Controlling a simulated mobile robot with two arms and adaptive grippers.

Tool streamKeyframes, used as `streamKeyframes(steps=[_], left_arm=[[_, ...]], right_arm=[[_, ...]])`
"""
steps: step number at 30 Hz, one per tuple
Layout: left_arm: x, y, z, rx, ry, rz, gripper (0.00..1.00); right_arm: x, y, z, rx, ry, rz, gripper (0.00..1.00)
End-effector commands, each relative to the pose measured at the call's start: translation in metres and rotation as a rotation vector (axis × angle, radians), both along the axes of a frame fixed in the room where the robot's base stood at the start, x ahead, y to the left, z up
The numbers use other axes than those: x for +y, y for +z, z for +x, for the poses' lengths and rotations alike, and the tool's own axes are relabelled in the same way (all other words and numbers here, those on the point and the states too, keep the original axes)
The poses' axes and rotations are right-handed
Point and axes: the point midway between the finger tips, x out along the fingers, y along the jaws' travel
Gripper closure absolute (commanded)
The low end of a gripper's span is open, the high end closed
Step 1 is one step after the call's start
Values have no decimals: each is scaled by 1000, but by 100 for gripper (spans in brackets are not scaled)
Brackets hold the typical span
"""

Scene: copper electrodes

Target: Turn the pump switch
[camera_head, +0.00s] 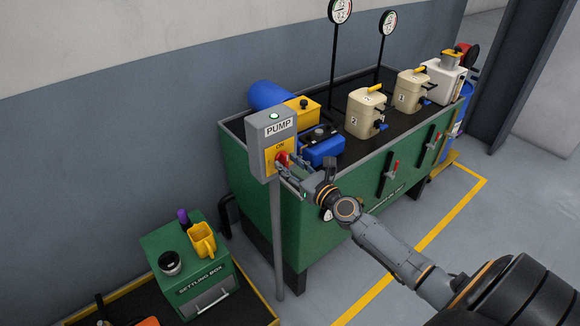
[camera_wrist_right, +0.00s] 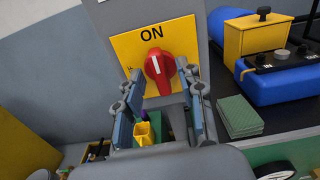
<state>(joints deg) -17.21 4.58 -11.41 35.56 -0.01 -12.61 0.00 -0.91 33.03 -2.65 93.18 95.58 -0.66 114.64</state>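The pump switch is a red knob (camera_wrist_right: 160,70) with a white line, on a yellow plate (camera_wrist_right: 185,38) marked ON at its top. In the right wrist view the white line looks close to upright, towards ON. The grey PUMP box (camera_head: 259,150) stands on a post in the head view. My right gripper (camera_wrist_right: 160,95) is in front of the plate. Its two fingers are apart, one on each side of the knob's lower part; I cannot tell whether they touch it. In the head view this gripper (camera_head: 289,165) partly covers the knob. My left gripper is not in view.
A green tank (camera_head: 313,238) with jugs and a blue unit (camera_head: 322,148) on top stands just behind and right of the box. A green settling box (camera_head: 160,243) with a yellow pitcher (camera_head: 202,240) is at lower left. Open floor lies at right.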

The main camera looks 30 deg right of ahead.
Motion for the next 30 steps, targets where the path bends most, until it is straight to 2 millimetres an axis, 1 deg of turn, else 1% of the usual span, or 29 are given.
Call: streamKeyframes(steps=[8,24,30], left_arm=[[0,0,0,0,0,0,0],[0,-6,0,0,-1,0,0],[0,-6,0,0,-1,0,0]], right_arm=[[0,-1,-3,1,0,-4,62],[-4,-2,-55,1,0,-5,62],[-5,0,-60,0,0,-6,62]])
